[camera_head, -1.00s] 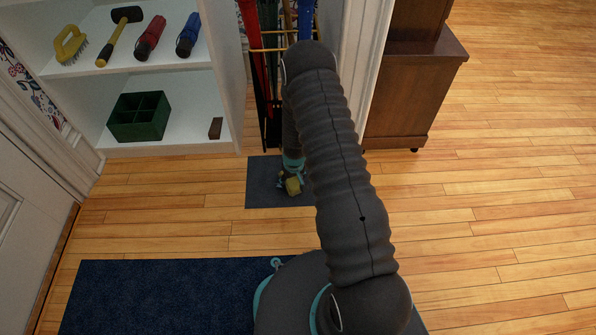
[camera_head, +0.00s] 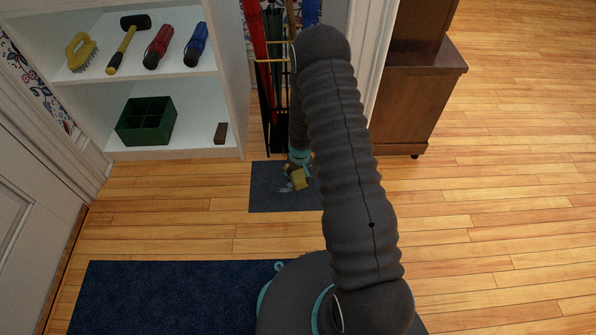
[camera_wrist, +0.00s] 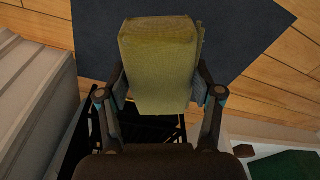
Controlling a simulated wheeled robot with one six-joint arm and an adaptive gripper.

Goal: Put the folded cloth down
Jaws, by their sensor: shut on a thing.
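The folded cloth is a yellow-green, thick pad (camera_wrist: 160,58). It is gripped between the two fingers of my gripper (camera_wrist: 160,88) in the wrist view, with its far end sticking out past the fingertips. In the head view the cloth (camera_head: 299,178) shows small below my gripper (camera_head: 298,166), over a small dark blue-grey mat (camera_head: 268,195). The mat also shows behind the cloth in the wrist view (camera_wrist: 95,30). I cannot tell how high the cloth is above the mat. My arm hides part of the mat's right side.
White shelves (camera_head: 185,85) on the left hold a brush, a mallet, two torch-like items, a green divided box (camera_head: 146,121) and a brown block. A rack of long poles (camera_head: 270,90) stands behind the mat. A brown cabinet (camera_head: 415,105) stands right. Wooden floor right is clear.

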